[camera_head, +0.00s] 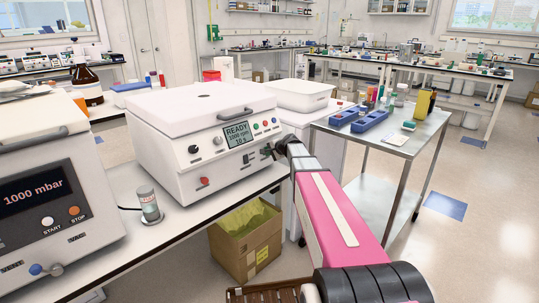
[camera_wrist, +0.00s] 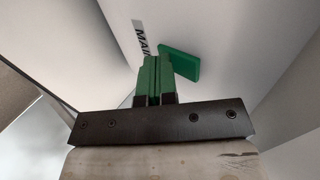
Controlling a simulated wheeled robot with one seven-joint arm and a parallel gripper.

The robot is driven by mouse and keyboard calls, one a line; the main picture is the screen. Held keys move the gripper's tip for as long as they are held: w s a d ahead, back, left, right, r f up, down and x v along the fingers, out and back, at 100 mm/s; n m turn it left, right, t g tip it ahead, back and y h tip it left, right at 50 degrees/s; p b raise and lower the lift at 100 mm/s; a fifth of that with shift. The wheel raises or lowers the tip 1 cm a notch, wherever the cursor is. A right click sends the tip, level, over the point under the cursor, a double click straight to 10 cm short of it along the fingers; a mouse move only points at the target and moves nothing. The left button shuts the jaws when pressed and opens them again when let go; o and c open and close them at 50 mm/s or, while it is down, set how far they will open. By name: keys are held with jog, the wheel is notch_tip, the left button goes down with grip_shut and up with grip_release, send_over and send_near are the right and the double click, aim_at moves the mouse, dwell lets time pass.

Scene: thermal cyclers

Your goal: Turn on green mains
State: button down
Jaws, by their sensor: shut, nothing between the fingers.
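The green mains switch (camera_wrist: 180,62) shows in the wrist view as a flat green paddle on a white panel, beside a partly hidden label beginning "MAI". My gripper (camera_wrist: 156,70) is shut, with its two green fingertips together and nothing between them. The fingertips are very close to the paddle's left side; I cannot tell whether they touch it. In the head view, my gripper (camera_head: 267,152) is at the lower right of the front panel of a white machine (camera_head: 205,160). The switch is not clearly visible there.
The machine's display (camera_head: 237,135) reads "READY", with knobs and coloured buttons around it. A metal cart (camera_head: 415,150) stands right of my arm. A cardboard box (camera_head: 245,250) is below the bench.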

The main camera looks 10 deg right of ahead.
jog(key=shift+r, duration=0.2)
jog(key=shift+r, duration=0.65)
jog(key=s+f+v, duration=0.1)
jog(key=v, duration=1.2)
jog(key=shift+d+f, duration=0.2)
jog(key=shift+d, duration=0.3)
jog(key=shift+s, duration=0.15)
jog(key=shift+s+d+f, duration=0.1)
jog(key=shift+f, duration=0.65)
